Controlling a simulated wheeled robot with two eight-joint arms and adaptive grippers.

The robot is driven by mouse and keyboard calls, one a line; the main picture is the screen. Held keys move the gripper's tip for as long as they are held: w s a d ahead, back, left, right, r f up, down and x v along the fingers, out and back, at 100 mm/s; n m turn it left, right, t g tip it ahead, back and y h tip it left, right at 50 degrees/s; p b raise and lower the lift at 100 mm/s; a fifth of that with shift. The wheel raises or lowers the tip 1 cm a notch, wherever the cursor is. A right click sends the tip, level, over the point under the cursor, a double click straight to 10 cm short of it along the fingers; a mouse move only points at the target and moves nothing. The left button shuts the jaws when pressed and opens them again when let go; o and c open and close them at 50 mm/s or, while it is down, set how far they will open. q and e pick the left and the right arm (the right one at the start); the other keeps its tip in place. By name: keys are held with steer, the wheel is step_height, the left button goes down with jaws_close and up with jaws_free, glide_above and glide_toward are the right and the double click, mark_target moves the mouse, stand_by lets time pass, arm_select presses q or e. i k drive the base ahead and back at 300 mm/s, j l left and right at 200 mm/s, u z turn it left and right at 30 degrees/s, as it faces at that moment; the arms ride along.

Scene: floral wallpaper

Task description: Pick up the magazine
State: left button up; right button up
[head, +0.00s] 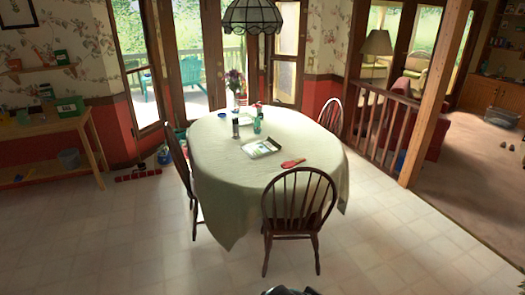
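The magazine (261,148) lies flat on the near half of the oval dining table (225,185), which has a pale cloth hanging down its sides. It looks whitish with a darker printed part. Its cover is too small to read. Neither of my grippers can be made out in the head view. Only a small dark piece shows at the bottom edge, and I cannot tell what it is.
A red item (293,163) lies right of the magazine. Bottles (257,125) and a flower vase (236,88) stand behind it. A wooden chair (297,207) blocks the table's near side; another chair (179,167) stands left. The tiled floor (140,235) in front is clear.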

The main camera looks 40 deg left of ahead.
mark_target(270, 147)
steer(key=i+j, duration=0.4)
steer(key=i+j+z, duration=0.15)
steer(key=i, duration=0.35)
steer(key=i+j+z, duration=0.15)
steer(key=i, duration=0.4)
steer(key=i+j+z, duration=0.2)
steer(key=i+j, duration=0.15)
steer(key=i, duration=0.15)
steer(key=i+u, duration=0.2)
steer(key=i, duration=0.3)
steer(key=i+l+u, duration=0.15)
steer(key=i, duration=0.4)
steer(key=i+l+u, duration=0.2)
steer(key=i, duration=0.3)
steer(key=i+l+u, duration=0.15)
steer(key=i, duration=0.35)
steer(key=i+j+u, duration=0.25)
steer(key=u, duration=0.2)
steer(key=i+u, duration=0.85)
steer(key=i+l+u, duration=0.1)
steer(key=i+u, duration=0.3)
steer(key=i+l+u, duration=0.25)
steer(key=u, duration=0.2)
steer(key=i+u, duration=0.25)
steer(key=i+l+u, duration=0.1)
steer(key=i+u, duration=0.2)
